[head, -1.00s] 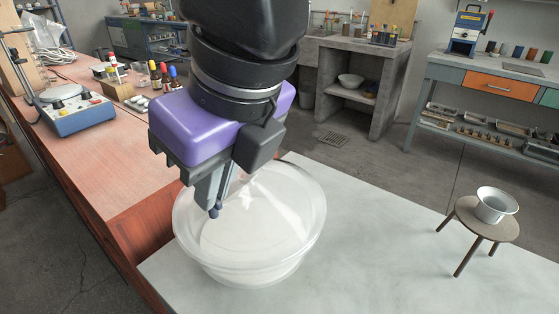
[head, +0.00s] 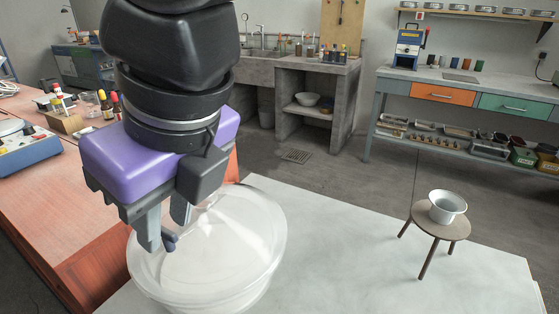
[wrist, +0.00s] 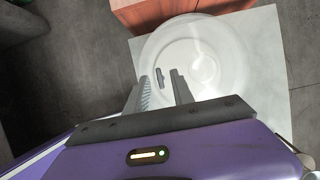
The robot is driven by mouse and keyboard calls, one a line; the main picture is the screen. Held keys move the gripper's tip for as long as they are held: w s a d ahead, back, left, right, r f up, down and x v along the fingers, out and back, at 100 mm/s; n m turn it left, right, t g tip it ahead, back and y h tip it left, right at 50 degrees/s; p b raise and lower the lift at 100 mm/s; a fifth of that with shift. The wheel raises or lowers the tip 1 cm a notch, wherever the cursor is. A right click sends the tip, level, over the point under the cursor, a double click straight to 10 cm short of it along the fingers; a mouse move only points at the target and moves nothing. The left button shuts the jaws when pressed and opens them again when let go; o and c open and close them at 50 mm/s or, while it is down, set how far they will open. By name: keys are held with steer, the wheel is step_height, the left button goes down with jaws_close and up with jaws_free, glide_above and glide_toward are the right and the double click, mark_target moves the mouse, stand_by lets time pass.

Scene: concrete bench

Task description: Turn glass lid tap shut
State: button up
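The wide clear glass vessel with its glass lid (head: 225,250) stands on the pale concrete bench, below and to the right of my gripper in the head view. The lid also shows in the wrist view (wrist: 208,60). A small blue-grey tap (head: 170,241) sits on the lid's left side, and it shows in the wrist view (wrist: 160,78) as a short narrow bar. My gripper (head: 164,232) is open, with one finger on each side of the tap in the wrist view (wrist: 160,90). Whether the fingertips touch it cannot be told.
A small round stool (head: 440,225) with a white bowl (head: 447,206) stands on the right of the bench. A reddish wooden counter (head: 60,215) with bottles adjoins on the left. The bench top (head: 340,260) between vessel and stool is clear.

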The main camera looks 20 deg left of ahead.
steer(key=p+v, duration=0.1)
steer(key=v, duration=0.6)
steer(key=shift+r+p, duration=0.35)
steer(key=shift+r, duration=0.05)
steer(key=shift+d, duration=0.15)
